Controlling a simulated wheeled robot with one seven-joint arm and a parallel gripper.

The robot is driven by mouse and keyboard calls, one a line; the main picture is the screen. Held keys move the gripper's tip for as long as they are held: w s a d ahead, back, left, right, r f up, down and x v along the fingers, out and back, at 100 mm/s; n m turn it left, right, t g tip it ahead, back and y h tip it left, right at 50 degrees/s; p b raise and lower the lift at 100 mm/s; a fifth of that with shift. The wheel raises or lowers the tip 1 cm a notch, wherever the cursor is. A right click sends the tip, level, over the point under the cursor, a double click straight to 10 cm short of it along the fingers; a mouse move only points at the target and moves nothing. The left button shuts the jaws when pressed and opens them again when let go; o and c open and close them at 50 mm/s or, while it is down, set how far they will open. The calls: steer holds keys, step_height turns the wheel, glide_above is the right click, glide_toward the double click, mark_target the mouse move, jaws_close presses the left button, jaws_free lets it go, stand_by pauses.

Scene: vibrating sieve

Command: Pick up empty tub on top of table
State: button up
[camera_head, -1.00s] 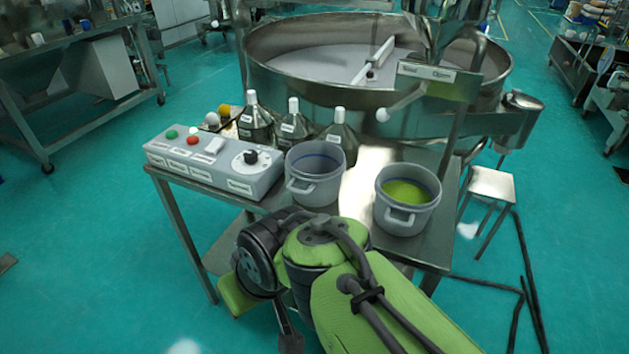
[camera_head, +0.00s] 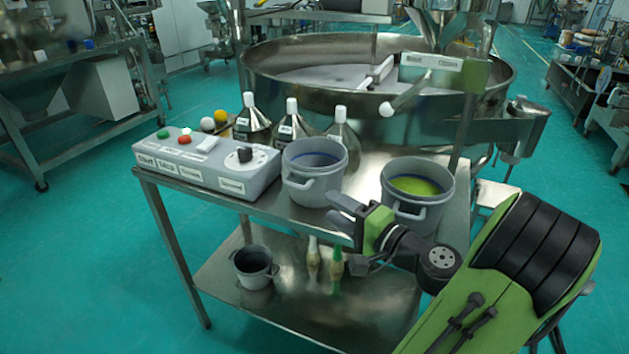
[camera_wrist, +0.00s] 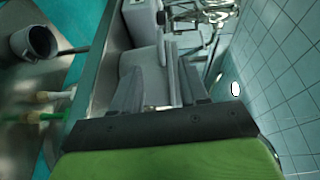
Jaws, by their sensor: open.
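The empty tub (camera_head: 314,172) is a grey pot with side handles, standing upright on the top of the metal table (camera_head: 205,192). Its inside looks bare with a blue line near the rim. A similar tub (camera_head: 418,194) with yellow-green contents stands to its right. My gripper (camera_head: 338,212) is open and empty, just in front of and below the empty tub's right side, near the table's front edge. In the wrist view my gripper's fingers (camera_wrist: 155,85) show spread, with a grey surface beyond them that I cannot identify for certain.
A control box (camera_head: 205,165) sits left of the empty tub, with several steel bottles (camera_head: 290,128) behind. The big round sieve (camera_head: 375,95) stands at the back. The lower shelf holds a small dark pot (camera_head: 254,268) and two brushes (camera_head: 336,262).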

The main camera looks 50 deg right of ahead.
mark_target(294, 187)
steer(key=w, duration=0.7)
steer(key=w+b, duration=0.1)
steer(key=w, duration=0.6)
steer(key=shift+w+a+f, duration=0.15)
steer(key=shift+w+a, duration=0.05)
steer(key=shift+w, duration=0.1)
steer(key=shift+s, duration=0.1)
jaws_close()
